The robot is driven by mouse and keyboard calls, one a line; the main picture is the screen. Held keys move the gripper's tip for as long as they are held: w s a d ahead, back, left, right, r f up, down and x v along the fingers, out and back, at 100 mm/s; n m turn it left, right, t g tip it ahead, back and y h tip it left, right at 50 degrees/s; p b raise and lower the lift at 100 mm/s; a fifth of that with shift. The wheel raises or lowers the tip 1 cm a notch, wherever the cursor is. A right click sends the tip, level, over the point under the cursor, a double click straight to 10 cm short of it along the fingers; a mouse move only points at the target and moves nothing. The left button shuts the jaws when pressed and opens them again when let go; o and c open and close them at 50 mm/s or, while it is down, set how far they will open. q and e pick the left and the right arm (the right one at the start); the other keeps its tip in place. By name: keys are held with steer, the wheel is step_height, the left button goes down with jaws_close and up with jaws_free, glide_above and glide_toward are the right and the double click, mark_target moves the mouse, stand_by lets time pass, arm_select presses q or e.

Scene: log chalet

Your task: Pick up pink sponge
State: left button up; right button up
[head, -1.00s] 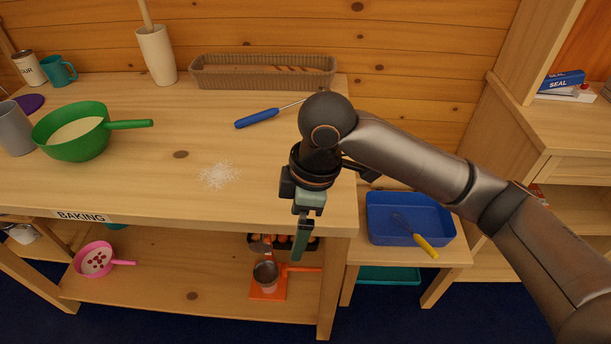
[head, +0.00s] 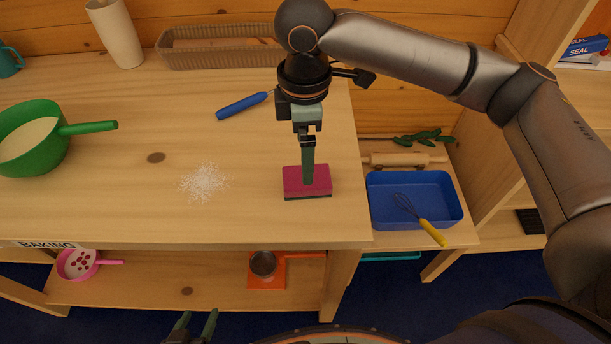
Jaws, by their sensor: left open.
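The pink sponge (head: 293,184) is a flat block with a dark underside, on the wooden worktop near its front right corner. My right gripper (head: 307,180) comes down from above and its fingers overlap the middle of the sponge. I see the fingers edge-on, so I cannot tell whether they are shut on it. The sponge seems to be at the worktop surface. My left gripper (head: 194,325) shows at the bottom edge, low in front of the bench, with its two fingers apart and nothing between them.
White powder (head: 204,182) lies left of the sponge. A green pan (head: 36,140), a blue-handled tool (head: 241,106) and a wicker basket (head: 218,50) stand farther off. A blue tray (head: 440,190) with a whisk (head: 430,231) sits on the lower table at right.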

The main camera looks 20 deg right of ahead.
step_height(320, 180, down, 2)
steer(key=shift+f, duration=0.45)
steer(key=f, duration=0.2)
steer(key=f+b, duration=0.1)
steer(key=f, duration=0.1)
steer(key=shift+w+d+f, duration=0.1)
steer(key=shift+d+f, duration=0.1)
arm_select(q)
steer(key=shift+w+d+f, duration=0.1)
steer(key=shift+w+d, duration=0.3)
steer(key=shift+w, duration=0.05)
arm_select(e)
steer(key=shift+f, duration=0.35)
steer(key=c, duration=1.2)
arm_select(q)
steer(key=shift+s+f, duration=0.1)
steer(key=shift+s, duration=0.1)
arm_select(e)
steer(key=shift+c, duration=0.2)
